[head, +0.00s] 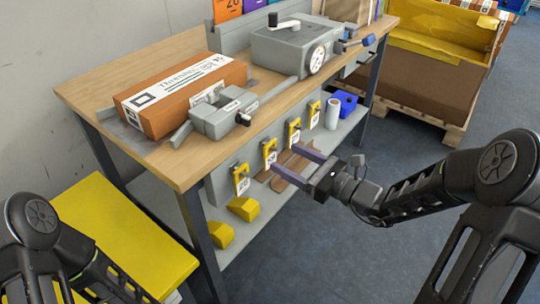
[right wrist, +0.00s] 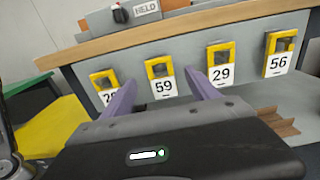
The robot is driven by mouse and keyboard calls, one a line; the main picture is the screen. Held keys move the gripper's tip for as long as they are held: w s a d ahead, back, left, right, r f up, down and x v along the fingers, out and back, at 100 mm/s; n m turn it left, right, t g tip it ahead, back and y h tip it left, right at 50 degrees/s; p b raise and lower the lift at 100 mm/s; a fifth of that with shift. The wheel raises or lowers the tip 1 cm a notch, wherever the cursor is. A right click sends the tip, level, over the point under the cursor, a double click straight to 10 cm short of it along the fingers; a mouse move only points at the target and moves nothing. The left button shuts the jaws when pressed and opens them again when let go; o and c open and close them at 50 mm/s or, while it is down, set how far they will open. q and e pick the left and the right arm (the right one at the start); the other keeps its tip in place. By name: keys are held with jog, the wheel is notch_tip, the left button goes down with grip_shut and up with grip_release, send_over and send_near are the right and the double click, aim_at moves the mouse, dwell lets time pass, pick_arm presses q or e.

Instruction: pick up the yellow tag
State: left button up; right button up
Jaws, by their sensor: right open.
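Several yellow-topped tags with white number labels hang in a row on the grey board under the bench top. In the right wrist view they include a tag numbered 59 (right wrist: 163,88), a tag numbered 29 (right wrist: 221,74) and a tag numbered 56 (right wrist: 281,64). A leftmost tag (right wrist: 103,79) is partly covered by a finger. They also show in the head view, such as the nearest tag (head: 241,180). My right gripper (head: 284,157) is open and empty, its purple fingers pointing at the row. In its wrist view, tag 59 sits between the fingertips. My left gripper is out of view.
The wooden bench top (head: 90,88) overhangs the tags. It carries an orange box (head: 185,97) and a grey machine (head: 290,48). A lower shelf (head: 225,255) holds yellow blocks (head: 244,208) and a blue bin (head: 345,101). A yellow platform (head: 120,235) stands at left.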

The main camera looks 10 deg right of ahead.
aim_at(275, 148)
jog(key=b+x, duration=0.1)
jog(key=x, duration=0.4)
jog(key=shift+w, duration=0.1)
jog(key=shift+c, duration=0.4)
jog(key=c, duration=1.3)
jog(key=shift+r, duration=0.2)
jog(key=shift+r+p, duration=0.35)
jog(key=shift+r, duration=0.25)
jog(key=p+v, duration=0.2)
jog(key=v, duration=1.6)
